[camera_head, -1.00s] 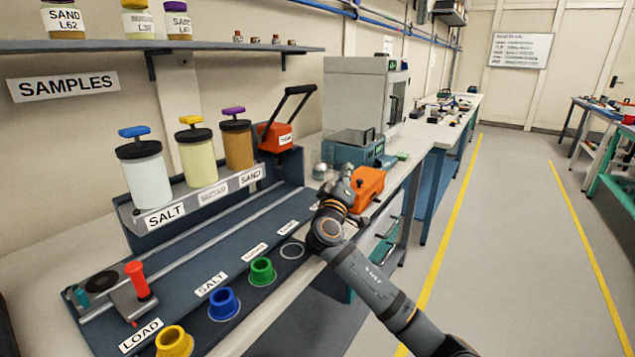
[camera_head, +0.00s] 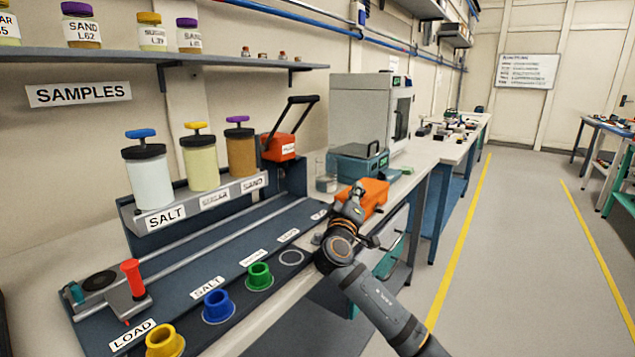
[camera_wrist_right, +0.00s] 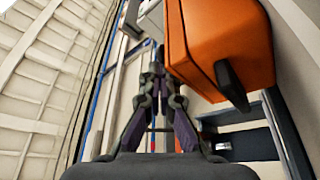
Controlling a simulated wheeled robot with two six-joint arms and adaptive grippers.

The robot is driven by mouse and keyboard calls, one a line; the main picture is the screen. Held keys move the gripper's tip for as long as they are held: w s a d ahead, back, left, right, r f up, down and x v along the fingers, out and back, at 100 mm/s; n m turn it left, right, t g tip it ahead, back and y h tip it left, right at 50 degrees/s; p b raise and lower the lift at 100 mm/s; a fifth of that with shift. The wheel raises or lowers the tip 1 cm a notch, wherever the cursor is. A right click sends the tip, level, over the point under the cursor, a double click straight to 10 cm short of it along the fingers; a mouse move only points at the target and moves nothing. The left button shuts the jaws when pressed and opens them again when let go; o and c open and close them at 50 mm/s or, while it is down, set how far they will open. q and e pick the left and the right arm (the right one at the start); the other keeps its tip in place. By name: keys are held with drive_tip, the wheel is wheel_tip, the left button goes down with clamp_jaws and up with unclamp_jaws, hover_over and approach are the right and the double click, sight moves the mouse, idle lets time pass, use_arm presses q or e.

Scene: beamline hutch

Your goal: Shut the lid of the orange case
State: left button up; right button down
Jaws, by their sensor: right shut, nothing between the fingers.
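The orange case (camera_head: 376,191) stands on the bench near its front edge, beyond my right arm. Its lid looks down in the head view, but I cannot tell whether it is fully closed. In the right wrist view the case (camera_wrist_right: 232,40) fills the upper right, with a seam and a dark handle or latch (camera_wrist_right: 231,84). My right gripper (camera_head: 357,188) is shut and empty, overlapping the case's near left part in the head view. In the wrist view its fingertips (camera_wrist_right: 154,58) are just left of the case; contact is unclear. My left gripper is out of view.
A blue-grey instrument (camera_head: 358,164) stands just behind the case, with a large grey cabinet (camera_head: 362,105) beyond. A dark rack with salt, sugar and sand canisters (camera_head: 201,163) and coloured cups (camera_head: 218,305) lies left. The floor aisle (camera_head: 505,250) is clear.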

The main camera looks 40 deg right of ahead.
drive_tip(key=shift+f, duration=0.2)
drive_tip(key=v, duration=1.2)
drive_tip(key=shift+s+r, duration=0.1)
drive_tip(key=shift+r, duration=0.05)
